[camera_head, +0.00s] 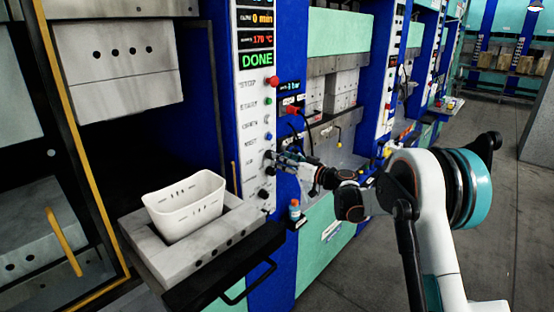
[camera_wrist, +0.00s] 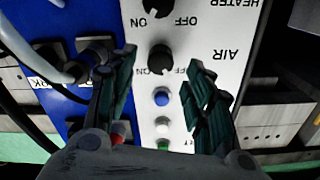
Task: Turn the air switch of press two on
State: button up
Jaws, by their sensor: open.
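The air switch (camera_wrist: 160,57) is a round black knob on a white panel, beside an upside-down AIR label, with ON and OFF marks at its edge. I cannot tell which mark it points to. My gripper (camera_wrist: 163,64) is open, with one dark finger on each side of the knob and visible gaps between. In the head view, my gripper (camera_head: 273,157) is at the white control panel (camera_head: 256,110) of the near press, whose display reads DONE. The fingers partly hide the knobs there. No press number is readable.
Cables (camera_wrist: 35,55) hang close to one finger. A white bin (camera_head: 185,208) stands on the press's lower block. The floor at right is clear.

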jog(key=shift+x, duration=1.75)
jog(key=c, duration=1)
